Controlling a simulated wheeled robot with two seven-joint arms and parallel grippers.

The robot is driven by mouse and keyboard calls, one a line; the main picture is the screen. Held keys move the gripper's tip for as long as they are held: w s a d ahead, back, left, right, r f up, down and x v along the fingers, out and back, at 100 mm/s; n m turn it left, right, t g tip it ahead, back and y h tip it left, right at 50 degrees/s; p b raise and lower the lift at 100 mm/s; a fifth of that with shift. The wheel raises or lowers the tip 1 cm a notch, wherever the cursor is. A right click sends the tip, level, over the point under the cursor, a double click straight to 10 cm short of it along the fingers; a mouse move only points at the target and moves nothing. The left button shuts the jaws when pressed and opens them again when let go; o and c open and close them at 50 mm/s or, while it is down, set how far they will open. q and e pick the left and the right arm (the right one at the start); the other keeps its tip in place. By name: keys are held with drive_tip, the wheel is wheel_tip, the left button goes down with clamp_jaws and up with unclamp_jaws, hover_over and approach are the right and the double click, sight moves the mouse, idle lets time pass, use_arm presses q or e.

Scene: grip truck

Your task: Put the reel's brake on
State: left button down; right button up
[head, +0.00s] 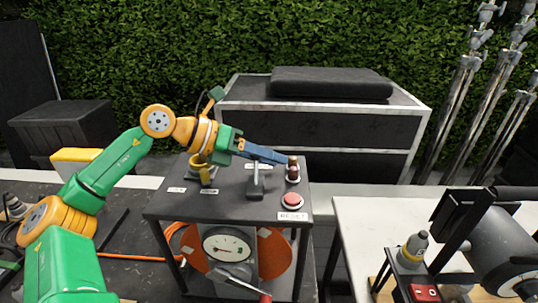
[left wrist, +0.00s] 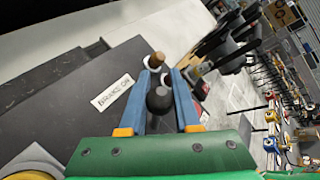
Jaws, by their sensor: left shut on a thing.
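The orange reel (head: 277,262) sits under the dark top plate (head: 225,208) of a stand. A grey lever stalk (head: 257,188) rises upright from the plate. My left gripper (head: 287,160) reaches over the plate from the left with its blue fingers above the stalk. In the left wrist view a black ball knob (left wrist: 159,99) sits between the fingers of the left gripper (left wrist: 163,70), which is shut on it. A white label (left wrist: 111,93) beside it seems to read BRAKE, its second word unclear. The gripper hides the knob in the head view. My right gripper is not in view.
A brown-topped knob (head: 293,164) stands just beyond the fingertips, with a red button (head: 291,200) and RESET label in front. A yellow fitting (head: 206,174) is at the plate's left. A dial (head: 227,245) is below. A white table (head: 375,225) stands right.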

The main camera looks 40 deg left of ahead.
use_arm(q)
drive_tip(key=c, duration=0.6)
unclamp_jaws()
drive_tip(key=shift+w, duration=0.1)
drive_tip(key=shift+s+a+b, duration=0.25)
drive_tip(key=shift+a+b, duration=0.05)
drive_tip(key=shift+b, duration=0.1)
drive_tip(key=b+v, duration=0.2)
drive_tip(key=v, duration=0.4)
drive_tip(key=shift+s+r, duration=0.2)
drive_tip(key=shift+r, duration=0.05)
drive_tip(key=shift+w, duration=0.1)
